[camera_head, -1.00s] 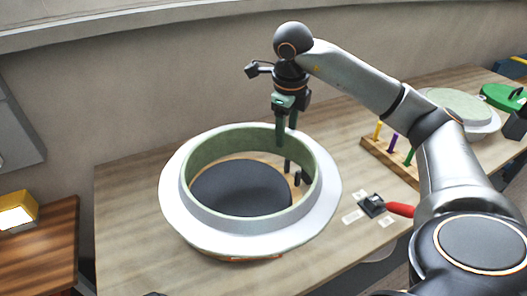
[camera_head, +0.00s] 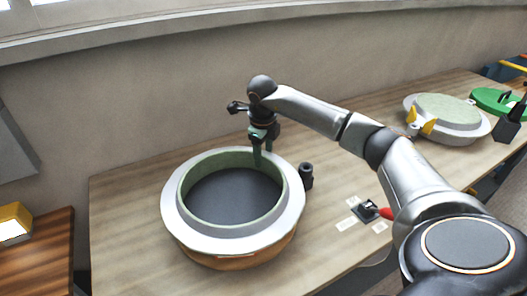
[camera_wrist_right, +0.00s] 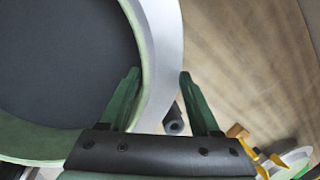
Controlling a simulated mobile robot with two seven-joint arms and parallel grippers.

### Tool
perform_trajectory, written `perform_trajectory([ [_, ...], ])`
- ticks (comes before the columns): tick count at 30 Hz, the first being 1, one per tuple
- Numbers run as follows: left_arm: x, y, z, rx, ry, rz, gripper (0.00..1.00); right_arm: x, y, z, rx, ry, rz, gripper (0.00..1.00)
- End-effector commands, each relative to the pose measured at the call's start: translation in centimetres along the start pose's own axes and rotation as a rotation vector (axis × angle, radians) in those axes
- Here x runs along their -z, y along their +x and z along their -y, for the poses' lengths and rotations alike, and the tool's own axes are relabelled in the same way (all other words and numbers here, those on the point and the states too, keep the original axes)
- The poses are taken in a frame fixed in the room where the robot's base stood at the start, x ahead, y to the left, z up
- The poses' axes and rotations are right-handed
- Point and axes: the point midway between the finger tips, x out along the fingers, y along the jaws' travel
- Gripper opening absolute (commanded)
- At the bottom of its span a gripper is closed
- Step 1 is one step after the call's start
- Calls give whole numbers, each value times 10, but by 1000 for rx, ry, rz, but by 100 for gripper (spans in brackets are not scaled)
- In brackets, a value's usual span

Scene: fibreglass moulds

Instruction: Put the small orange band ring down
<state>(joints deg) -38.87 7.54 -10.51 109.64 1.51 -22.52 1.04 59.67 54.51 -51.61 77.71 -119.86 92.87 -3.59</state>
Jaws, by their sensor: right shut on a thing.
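The small orange band ring (camera_head: 181,221) is a white, wide-flanged ring with a pale green inner wall and an orange band low on its outside. It is level at the left of the table, around a dark round surface (camera_head: 235,200). My right gripper (camera_head: 257,157) reaches down at the ring's back right rim. In the right wrist view its fingers (camera_wrist_right: 158,85) straddle the ring's wall (camera_wrist_right: 163,60), shut on it. Whether the ring's underside touches what is below cannot be told. My left gripper is not in view.
A short dark post (camera_head: 306,176) stands close to the ring's right side. A small device with a red handle (camera_head: 386,213) and white labels lies at the right. A pale mould (camera_head: 447,112) and a green lid (camera_head: 494,101) stand farther right. The table's front middle is clear.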

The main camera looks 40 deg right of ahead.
Motion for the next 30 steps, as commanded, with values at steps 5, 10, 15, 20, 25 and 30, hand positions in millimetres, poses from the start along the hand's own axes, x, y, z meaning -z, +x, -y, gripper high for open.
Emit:
perform_trajectory([
  [5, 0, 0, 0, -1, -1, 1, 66, -1, 0, 0, -1, 2, 7, 0],
  [10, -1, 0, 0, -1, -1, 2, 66, -1, 2, -1, -1, 2, 7, 0],
  [15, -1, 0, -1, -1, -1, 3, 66, 0, 5, -1, 0, 1, 2, 76],
  [20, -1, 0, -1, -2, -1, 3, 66, 0, 5, -1, 0, 1, 2, 94],
  [25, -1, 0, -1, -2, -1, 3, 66, 0, 4, -1, 0, 1, 2, 94],
  [30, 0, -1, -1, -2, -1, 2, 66, -1, -1, 0, 1, 1, 4, 94],
])
